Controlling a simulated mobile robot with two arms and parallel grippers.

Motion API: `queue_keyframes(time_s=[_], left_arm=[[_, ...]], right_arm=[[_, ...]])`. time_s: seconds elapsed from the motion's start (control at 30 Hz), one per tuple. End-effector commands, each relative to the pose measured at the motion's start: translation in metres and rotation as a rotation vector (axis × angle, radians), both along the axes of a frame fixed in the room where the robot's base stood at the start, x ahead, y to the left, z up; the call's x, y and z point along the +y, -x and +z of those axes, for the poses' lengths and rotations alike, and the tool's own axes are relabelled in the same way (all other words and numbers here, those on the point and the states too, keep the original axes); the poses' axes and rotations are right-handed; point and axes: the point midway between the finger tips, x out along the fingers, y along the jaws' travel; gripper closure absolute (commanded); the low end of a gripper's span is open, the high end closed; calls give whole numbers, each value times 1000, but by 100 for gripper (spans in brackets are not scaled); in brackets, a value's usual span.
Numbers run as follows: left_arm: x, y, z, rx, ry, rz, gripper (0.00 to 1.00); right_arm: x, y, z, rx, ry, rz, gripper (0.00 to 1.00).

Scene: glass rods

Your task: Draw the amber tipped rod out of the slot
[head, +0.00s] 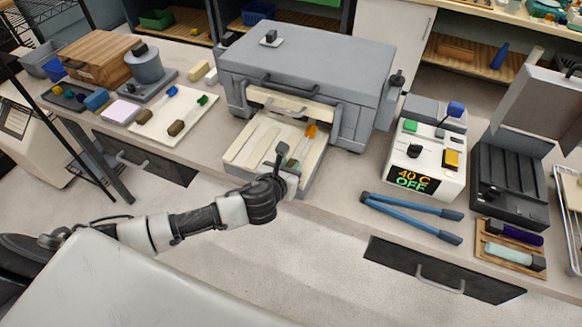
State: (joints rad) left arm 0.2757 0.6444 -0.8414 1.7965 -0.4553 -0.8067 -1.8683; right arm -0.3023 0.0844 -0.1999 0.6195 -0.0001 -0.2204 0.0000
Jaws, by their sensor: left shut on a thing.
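The amber tipped rod (310,131) shows by its orange end on the pale slotted tray (244,148) in front of the large grey box (303,68). The orange end points toward the box and lies just outside its opening (290,104). My left gripper (291,164) is over the near part of the tray, shut on the rod's near part. The gripper hides its own fingertips and that part of the rod. My right gripper is not in view.
A white mat (172,115) with blue and green tipped rods lies to the left. A white heater unit (428,160) reading 40 C OFF and blue tongs (412,215) are to the right. The counter's front edge runs below the tray.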

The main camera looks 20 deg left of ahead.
Motion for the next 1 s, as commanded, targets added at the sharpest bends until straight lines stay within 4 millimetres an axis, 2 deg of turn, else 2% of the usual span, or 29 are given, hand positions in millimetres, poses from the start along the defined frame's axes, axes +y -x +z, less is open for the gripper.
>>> queue_keyframes(time_s=[0.33,0.37,0.53,0.83,1.0], left_arm=[[1,-1,1,-2,0,0,95],[1,-1,1,-2,0,0,68],[1,-1,1,-2,0,1,41],[1,1,1,-1,0,0,41],[2,15,6,-2,-1,-2,41]], right_arm=[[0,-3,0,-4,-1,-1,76],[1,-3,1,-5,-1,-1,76],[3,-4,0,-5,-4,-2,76],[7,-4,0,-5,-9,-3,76],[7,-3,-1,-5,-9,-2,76]])
